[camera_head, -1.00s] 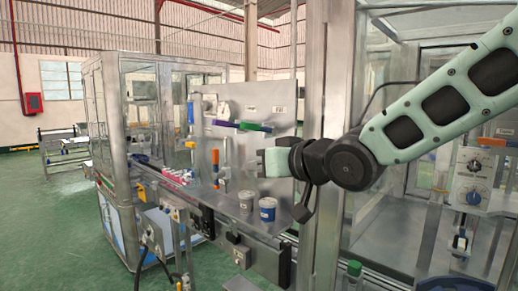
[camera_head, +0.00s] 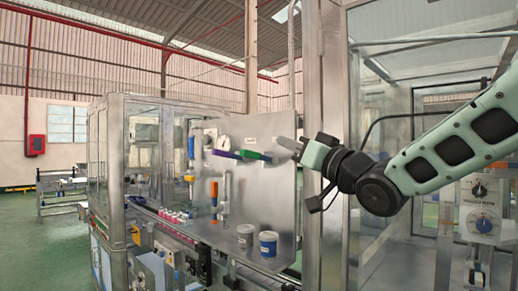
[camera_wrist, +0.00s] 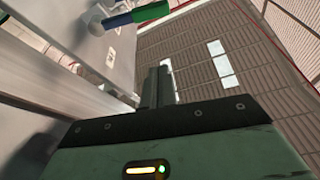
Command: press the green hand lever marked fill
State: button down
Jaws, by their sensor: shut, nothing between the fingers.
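The green hand lever (camera_head: 255,156) sticks out from the upright metal panel (camera_head: 265,200), joined end to end in the picture with a purple-blue lever (camera_head: 226,154). A small label above the green lever is too small to read. My gripper (camera_head: 281,141) is shut and empty. In the head view its tips are just above and right of the green lever's right end; I cannot tell the depth gap. In the wrist view the green lever (camera_wrist: 151,11) is at the top edge, partly cut off, above and apart from my shut fingers (camera_wrist: 157,85).
A metal frame post (camera_head: 327,100) stands right behind my gripper. A glass-walled cabinet (camera_head: 125,150) stands to the left.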

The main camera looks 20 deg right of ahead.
notch_tip(320, 180, up, 4)
jog(key=p, duration=0.5)
send_over(259, 158)
jog(key=s, duration=0.2)
jog(key=f, duration=0.1)
jog(key=f+p, duration=0.1)
jog(key=f, duration=0.3)
jog(key=shift+s+a, duration=0.2)
jog(key=shift+a, duration=0.2)
